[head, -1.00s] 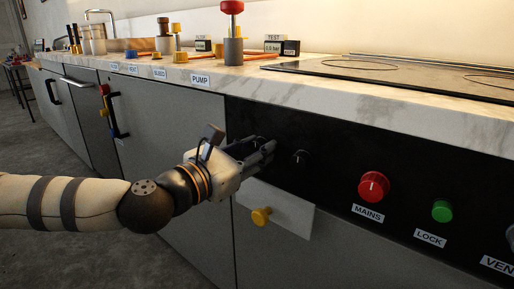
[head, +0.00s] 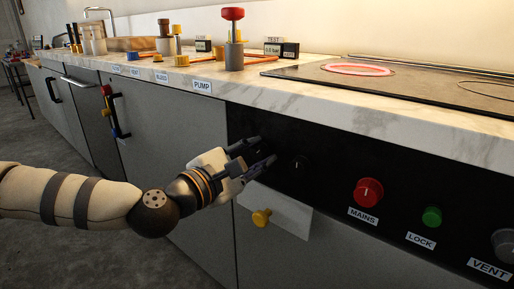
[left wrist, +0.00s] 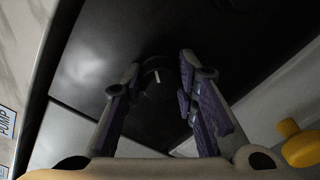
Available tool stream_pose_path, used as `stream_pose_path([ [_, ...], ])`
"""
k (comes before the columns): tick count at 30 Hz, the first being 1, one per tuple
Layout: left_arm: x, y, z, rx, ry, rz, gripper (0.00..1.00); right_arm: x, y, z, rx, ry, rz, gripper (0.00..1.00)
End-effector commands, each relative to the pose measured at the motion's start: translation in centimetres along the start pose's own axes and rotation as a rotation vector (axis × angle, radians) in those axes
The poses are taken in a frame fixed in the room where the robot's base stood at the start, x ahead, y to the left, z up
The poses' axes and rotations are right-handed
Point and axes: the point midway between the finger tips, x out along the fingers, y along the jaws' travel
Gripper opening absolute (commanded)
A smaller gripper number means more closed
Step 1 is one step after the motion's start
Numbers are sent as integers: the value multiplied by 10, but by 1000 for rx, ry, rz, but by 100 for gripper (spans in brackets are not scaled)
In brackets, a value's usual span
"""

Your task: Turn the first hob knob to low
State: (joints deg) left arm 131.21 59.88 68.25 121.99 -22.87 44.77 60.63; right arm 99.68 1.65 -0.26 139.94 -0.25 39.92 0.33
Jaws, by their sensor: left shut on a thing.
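The first hob knob (left wrist: 158,82) is dark and round with a white pointer line, which stands almost upright in the left wrist view. My left gripper (head: 267,151) is at the black control panel, and its two fingers are on either side of this knob, shut on it. In the head view the fingers largely hide that knob. A second dark knob (head: 300,163) is just right of the gripper, apart from it. On the hob (head: 420,86) the left ring (head: 357,69) glows red. My right gripper is not in view.
Right along the panel are the red MAINS knob (head: 368,192), the green LOCK button (head: 432,217) and a grey VENT knob (head: 504,243). The marble counter edge (head: 330,121) overhangs above.

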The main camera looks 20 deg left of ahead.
Motion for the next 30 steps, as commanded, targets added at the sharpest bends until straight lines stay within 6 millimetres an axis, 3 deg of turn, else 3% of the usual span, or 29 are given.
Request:
stream_pose_path([
  [18,0,2,2,571,-2,0,0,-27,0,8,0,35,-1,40],
  [30,0,1,1,814,-1,1,0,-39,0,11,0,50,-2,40],
])
